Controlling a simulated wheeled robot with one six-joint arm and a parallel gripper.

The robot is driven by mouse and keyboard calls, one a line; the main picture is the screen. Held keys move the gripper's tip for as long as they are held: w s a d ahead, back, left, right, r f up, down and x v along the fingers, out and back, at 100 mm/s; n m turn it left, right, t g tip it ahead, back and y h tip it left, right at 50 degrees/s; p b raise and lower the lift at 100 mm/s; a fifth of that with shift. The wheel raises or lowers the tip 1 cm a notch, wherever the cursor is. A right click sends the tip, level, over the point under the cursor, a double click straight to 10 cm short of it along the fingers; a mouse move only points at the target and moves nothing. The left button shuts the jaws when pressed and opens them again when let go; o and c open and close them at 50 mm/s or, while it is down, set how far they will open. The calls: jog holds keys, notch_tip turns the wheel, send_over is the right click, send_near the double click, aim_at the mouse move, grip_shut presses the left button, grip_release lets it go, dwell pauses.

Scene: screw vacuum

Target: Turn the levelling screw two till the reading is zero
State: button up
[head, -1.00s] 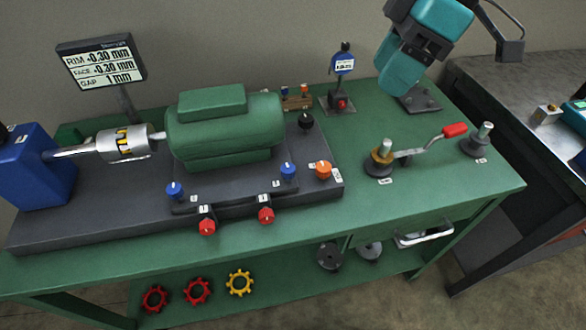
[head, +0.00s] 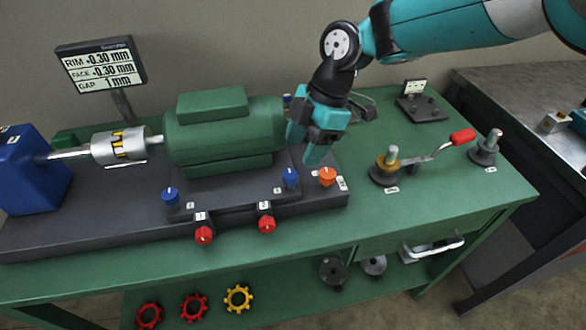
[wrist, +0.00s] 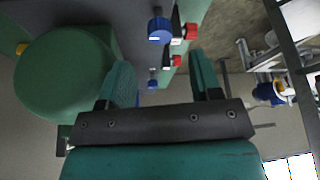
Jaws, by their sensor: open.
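The display (head: 102,66) appears to read rim 0.30 mm, face 0.30 mm and gap 1 mm. The green motor (head: 225,135) sits on the dark base. Two blue knobs stand on its plate, left (head: 170,197) and right (head: 290,178). Two red knobs, left (head: 204,235) and right (head: 267,224), are on the front edge. I cannot read which label is screw two. My gripper (head: 304,148) is open and empty above the right blue knob and the orange knob (head: 327,176), apart from both. In the wrist view a blue knob (wrist: 160,31) shows beyond my open fingers (wrist: 158,62).
A crank with a red handle (head: 462,136) stands on the green table to the right, with a round post (head: 484,152) beside it. A small stand (head: 420,105) is at the back. Red and yellow spiders (head: 238,298) lie on the lower shelf. The table's front right is clear.

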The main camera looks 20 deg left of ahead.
aim_at(292, 173)
jog(key=x, duration=0.6)
jog(key=shift+f+p, duration=0.15)
jog(key=shift+p, duration=0.15)
jog(key=shift+c, duration=0.4)
jog(key=c, duration=0.9)
jog(key=shift+o, duration=0.2)
jog(key=shift+m, duration=0.4)
